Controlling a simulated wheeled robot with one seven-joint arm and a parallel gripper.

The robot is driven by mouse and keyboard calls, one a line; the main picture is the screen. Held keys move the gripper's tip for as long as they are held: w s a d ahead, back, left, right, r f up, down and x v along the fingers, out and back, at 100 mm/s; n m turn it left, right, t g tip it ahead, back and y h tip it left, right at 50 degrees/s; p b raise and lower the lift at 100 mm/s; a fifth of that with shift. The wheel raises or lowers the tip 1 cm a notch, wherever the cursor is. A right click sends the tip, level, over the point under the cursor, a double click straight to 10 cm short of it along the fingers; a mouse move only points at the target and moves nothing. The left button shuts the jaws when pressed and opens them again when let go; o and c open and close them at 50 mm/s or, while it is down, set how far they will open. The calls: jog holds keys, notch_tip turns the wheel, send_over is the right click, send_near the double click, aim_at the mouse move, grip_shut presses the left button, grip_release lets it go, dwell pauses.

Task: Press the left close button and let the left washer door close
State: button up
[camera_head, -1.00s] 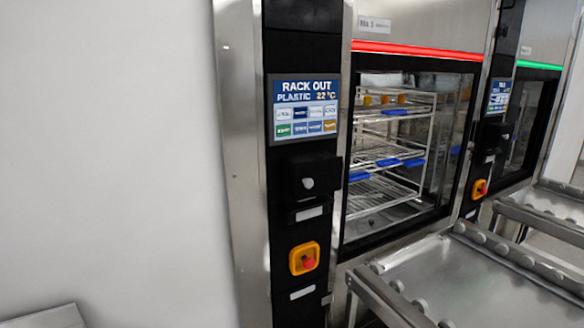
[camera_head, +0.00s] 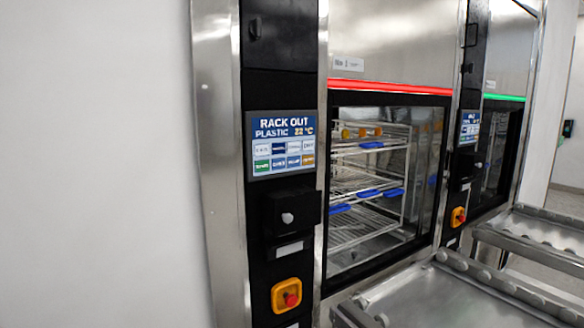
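The left washer has a dark-framed front with a red light strip (camera_head: 390,88) above its window opening. Inside stands a wire rack (camera_head: 365,190) with blue clips and orange items on top. I cannot tell whether clear glass covers the opening. On the black column to its left, a screen (camera_head: 285,142) reads "RACK OUT PLASTIC 22 °C". Below it is a black box (camera_head: 290,212) with a round pale knob or button (camera_head: 287,218). I cannot tell which control is the close button. My gripper is not in view.
An orange-and-red emergency stop (camera_head: 287,296) sits low on the column. Steel roller tables (camera_head: 440,300) jut out in front of the washers. A second washer with a green strip (camera_head: 504,97) stands to the right. A plain pale wall (camera_head: 95,160) fills the left.

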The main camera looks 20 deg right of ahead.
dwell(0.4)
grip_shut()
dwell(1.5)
